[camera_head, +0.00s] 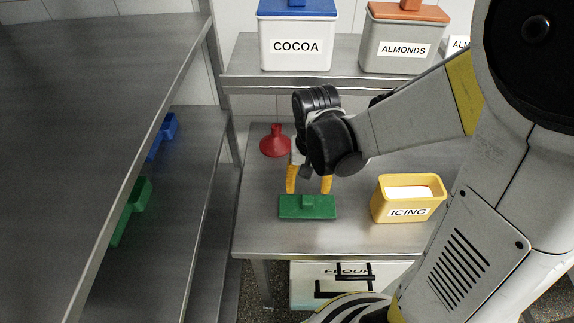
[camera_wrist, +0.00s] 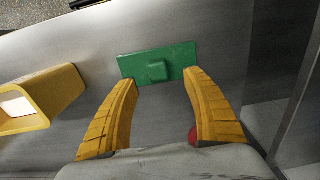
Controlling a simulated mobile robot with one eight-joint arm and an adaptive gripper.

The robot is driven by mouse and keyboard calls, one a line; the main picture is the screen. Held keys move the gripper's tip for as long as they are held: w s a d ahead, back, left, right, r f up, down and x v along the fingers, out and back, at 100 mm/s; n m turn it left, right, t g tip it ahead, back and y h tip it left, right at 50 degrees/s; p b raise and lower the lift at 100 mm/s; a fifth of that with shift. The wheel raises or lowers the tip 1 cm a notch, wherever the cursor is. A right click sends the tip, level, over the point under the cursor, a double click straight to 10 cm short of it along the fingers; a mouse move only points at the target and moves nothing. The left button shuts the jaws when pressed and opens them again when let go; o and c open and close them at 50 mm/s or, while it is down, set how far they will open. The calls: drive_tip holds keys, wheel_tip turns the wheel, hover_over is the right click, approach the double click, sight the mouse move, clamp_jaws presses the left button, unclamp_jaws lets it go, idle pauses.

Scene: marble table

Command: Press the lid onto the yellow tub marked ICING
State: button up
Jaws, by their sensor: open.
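The yellow tub (camera_head: 382,207) marked ICING stands open on the metal table, with white contents inside. It also shows at the left of the wrist view (camera_wrist: 62,92). A green rectangular lid (camera_head: 291,209) with a small raised knob lies on the table to the left of the tub. In the wrist view the lid (camera_wrist: 133,66) lies just beyond my fingertips. My gripper (camera_head: 308,190) has its yellow fingers spread and empty, pointing down at the lid; the fingers also show in the wrist view (camera_wrist: 160,78). Whether the fingertips touch the lid cannot be told.
A red funnel (camera_head: 276,144) stands behind my gripper at the left. A COCOA tub (camera_head: 295,25) and an ALMONDS tub (camera_head: 400,30) stand on the back shelf. The table between lid and tub is clear.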

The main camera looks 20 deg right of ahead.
sight(308, 199)
drive_tip(key=f+b, duration=0.1)
drive_tip(key=f, duration=0.1)
drive_tip(key=f+b, duration=0.1)
drive_tip(key=f, duration=0.2)
drive_tip(key=f+b, duration=0.1)
drive_tip(key=f, duration=0.2)
drive_tip(key=shift+w+d, duration=0.15)
drive_tip(key=shift+d, duration=0.15)
drive_tip(key=shift+r, duration=0.1)
clamp_jaws()
